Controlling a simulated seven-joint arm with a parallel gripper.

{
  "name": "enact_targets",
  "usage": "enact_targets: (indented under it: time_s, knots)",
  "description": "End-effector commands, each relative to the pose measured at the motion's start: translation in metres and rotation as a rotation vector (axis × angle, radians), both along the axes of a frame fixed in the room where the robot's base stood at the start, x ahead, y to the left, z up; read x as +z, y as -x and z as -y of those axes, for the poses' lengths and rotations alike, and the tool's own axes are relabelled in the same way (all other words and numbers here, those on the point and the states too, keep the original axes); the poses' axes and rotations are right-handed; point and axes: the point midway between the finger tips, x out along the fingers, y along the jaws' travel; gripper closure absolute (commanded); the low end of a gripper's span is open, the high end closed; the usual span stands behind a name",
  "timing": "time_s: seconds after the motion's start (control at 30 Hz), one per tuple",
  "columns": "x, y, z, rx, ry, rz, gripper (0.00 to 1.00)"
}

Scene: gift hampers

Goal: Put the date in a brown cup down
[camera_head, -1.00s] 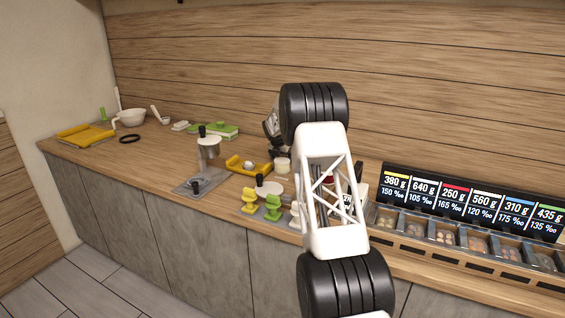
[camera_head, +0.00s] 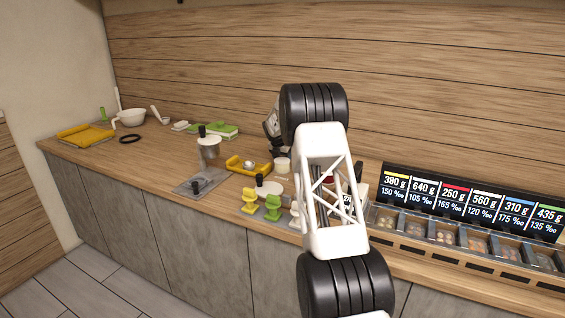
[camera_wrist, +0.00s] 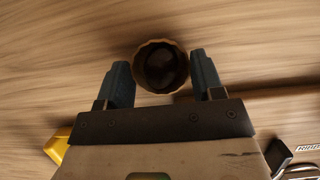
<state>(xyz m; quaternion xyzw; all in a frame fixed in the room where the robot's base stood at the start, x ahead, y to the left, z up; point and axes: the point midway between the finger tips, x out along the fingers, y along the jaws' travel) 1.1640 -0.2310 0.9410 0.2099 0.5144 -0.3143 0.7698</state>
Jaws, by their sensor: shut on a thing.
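In the wrist view, a brown fluted cup (camera_wrist: 142,82) sits between the two fingers of my gripper (camera_wrist: 160,62), seen from above with its mouth open. A dark date (camera_wrist: 164,66) lies inside, shaded and hard to make out. My gripper is shut on the cup. Wood-grained counter lies below the cup; whether the cup touches it, I cannot tell. In the head view my own arm hides the cup and the fingers.
In the head view, a yellow tray (camera_head: 240,167), a white tub (camera_head: 283,165) and yellow and green clips (camera_head: 273,207) stand left of my arm. Compartments with goods (camera_head: 445,237) and a price board (camera_head: 470,203) are at the right. Bare counter lies at centre left.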

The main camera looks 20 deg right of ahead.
Motion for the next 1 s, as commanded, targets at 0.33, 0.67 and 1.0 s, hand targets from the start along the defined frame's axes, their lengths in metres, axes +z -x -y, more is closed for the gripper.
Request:
enact_targets:
  time_s: [0.33,0.67,1.0]
  knots:
    - [0.002,0.0,0.0,0.0,0.0,0.0,0.65]
    - [0.029,0.0,0.0,0.0,0.0,0.001,0.65]
    - [0.079,0.0,0.0,-0.001,0.0,0.002,0.65]
